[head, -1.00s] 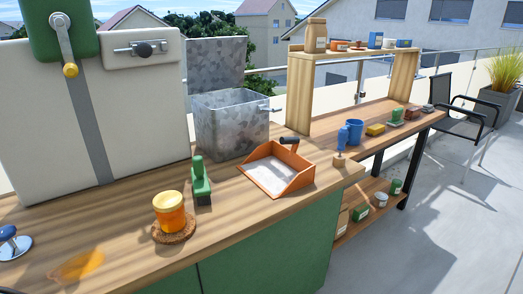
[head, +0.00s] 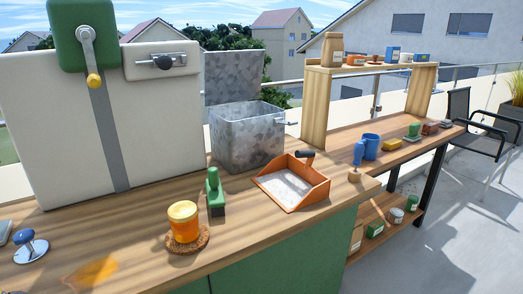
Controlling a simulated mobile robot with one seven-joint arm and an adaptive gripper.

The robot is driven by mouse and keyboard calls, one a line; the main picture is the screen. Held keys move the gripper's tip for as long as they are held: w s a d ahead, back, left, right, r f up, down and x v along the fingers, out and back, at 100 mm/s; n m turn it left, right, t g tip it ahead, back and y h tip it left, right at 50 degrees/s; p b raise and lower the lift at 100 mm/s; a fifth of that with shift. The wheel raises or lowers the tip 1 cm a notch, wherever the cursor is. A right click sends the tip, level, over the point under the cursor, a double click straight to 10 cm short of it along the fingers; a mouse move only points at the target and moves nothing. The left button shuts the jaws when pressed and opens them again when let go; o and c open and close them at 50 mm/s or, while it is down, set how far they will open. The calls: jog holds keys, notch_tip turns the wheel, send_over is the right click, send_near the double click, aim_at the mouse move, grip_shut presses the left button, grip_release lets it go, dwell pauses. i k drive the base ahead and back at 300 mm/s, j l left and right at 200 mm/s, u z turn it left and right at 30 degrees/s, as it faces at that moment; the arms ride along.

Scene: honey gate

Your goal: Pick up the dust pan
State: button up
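The dust pan (head: 311,193) is orange with a short black handle (head: 305,153) at its back right. It lies on the wooden counter, right of centre in the head view, in front of the grey metal bin. A pale layer, perhaps dust or powder, covers its floor. My gripper does not show in the head view.
A green-handled tool (head: 215,193) and a honey jar (head: 184,221) on a cork mat stand left of the pan. A grey metal bin (head: 246,140) is behind it. A blue-handled brush (head: 357,160) stands at its right, near the counter's edge. An amber spill (head: 92,271) lies front left.

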aim_at(292, 183)
jog(key=i+l+u, duration=0.15)
jog(key=l, duration=0.25)
jog(key=i+l+u, duration=0.1)
jog(key=l, duration=0.3)
jog(key=i+l+u, duration=0.15)
jog(key=l, duration=0.3)
jog(key=l+u, duration=0.15)
jog(key=l, duration=0.3)
jog(key=i, duration=0.05)
